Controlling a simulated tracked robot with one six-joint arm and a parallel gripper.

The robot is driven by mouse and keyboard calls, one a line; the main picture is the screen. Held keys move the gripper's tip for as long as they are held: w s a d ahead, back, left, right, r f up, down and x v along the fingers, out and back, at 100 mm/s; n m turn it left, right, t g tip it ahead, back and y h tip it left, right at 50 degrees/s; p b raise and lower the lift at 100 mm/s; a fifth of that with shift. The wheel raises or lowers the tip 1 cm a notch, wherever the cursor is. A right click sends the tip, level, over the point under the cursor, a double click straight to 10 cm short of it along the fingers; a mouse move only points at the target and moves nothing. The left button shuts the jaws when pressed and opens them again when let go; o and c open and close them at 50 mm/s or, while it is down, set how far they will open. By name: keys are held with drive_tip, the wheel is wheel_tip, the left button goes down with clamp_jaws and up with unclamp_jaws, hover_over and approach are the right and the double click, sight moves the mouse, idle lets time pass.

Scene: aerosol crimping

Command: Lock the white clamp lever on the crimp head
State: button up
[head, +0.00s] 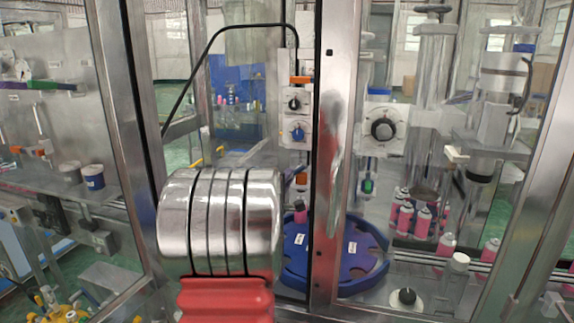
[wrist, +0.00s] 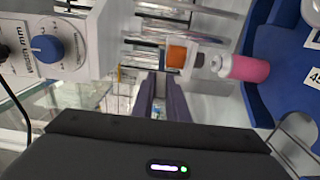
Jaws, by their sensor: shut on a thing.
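The crimp head, with an orange block (wrist: 177,55) and a white piece beside it, shows at the upper middle of the wrist view. A pink can (wrist: 245,68) lies in line with it, just to the right. My gripper (wrist: 160,82) has its two dark purple fingers close together just below the orange block. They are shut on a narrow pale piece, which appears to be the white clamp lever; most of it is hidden. In the head view the orange block (head: 301,179) sits above the pink can (head: 300,213), and my arm hides the gripper.
The blue star wheel (head: 350,275) stands under the head, right of my arm. A white panel with black and blue knobs (head: 296,118) is above; its blue knob (wrist: 45,47) is at left in the wrist view. Metal frame posts (head: 335,150) stand close by. Several pink cans are at right.

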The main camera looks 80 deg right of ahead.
drive_tip(key=shift+s+f, duration=0.1)
drive_tip(key=shift+s+a, duration=0.25)
drive_tip(key=shift+s, duration=0.4)
drive_tip(key=shift+s+a, duration=0.2)
drive_tip(key=shift+s, duration=0.4)
drive_tip(key=shift+s+a, duration=0.1)
drive_tip(key=shift+s, duration=0.65)
drive_tip(key=o, duration=0.9)
drive_tip(key=shift+c, duration=0.2)
